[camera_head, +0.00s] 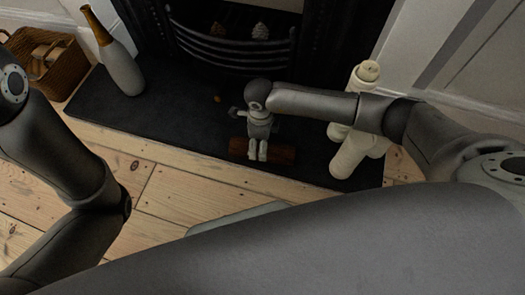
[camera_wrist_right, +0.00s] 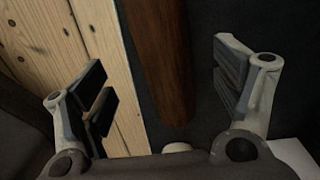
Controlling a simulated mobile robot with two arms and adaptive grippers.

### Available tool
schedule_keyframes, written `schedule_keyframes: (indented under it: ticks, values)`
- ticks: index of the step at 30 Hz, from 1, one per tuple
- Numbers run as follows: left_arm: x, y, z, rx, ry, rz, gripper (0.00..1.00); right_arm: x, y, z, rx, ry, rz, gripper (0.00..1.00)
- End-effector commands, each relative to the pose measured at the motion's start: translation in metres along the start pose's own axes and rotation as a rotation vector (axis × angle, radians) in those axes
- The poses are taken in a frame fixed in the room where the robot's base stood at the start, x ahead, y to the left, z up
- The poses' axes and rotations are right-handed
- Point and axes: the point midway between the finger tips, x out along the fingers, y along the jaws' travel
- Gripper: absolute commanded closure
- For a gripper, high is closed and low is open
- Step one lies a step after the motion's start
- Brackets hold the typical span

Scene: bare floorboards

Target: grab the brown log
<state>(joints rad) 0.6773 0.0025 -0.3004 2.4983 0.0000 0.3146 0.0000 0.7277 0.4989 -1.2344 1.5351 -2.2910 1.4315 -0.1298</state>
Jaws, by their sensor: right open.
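The brown log (camera_head: 283,153) lies on the dark hearth slab (camera_head: 185,125), near its front edge. In the right wrist view the log (camera_wrist_right: 160,55) runs lengthwise between the two spread fingers of my right gripper (camera_wrist_right: 168,85), with gaps on both sides. The fingers are open and hold nothing. My left arm shows at the left of the head view, but its gripper is out of view.
A grey vase with a golden-brown neck (camera_head: 122,70) stands on the hearth's left. A wicker basket (camera_head: 70,68) sits at the far left. Pale, log-shaped pieces (camera_head: 350,157) stand at the hearth's right, close by my right arm. The fireplace grate (camera_head: 235,52) is behind. Floorboards (camera_head: 185,190) lie in front.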

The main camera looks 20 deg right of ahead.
Motion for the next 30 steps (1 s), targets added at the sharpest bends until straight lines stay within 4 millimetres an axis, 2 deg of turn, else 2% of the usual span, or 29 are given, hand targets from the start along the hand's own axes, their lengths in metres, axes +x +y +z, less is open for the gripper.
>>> schedule_keyframes:
  ticks: [1, 8, 21, 30]
  values:
    - [-0.001, 0.001, -0.003, 0.001, 0.007, 0.002, 0.67, 0.006, 0.0, 0.0, 0.0, -0.001, 0.0, 0.15]
    - [-0.003, 0.002, -0.006, 0.002, 0.012, 0.004, 0.67, 0.012, 0.0, 0.0, 0.0, -0.002, 0.001, 0.15]
    - [-0.044, 0.011, -0.02, 0.002, 0.012, 0.005, 0.67, 0.058, -0.004, -0.004, 0.001, -0.002, 0.003, 0.15]
    - [-0.044, 0.011, -0.02, 0.001, 0.012, 0.005, 0.67, 0.059, -0.004, -0.004, 0.0, -0.003, 0.002, 0.15]
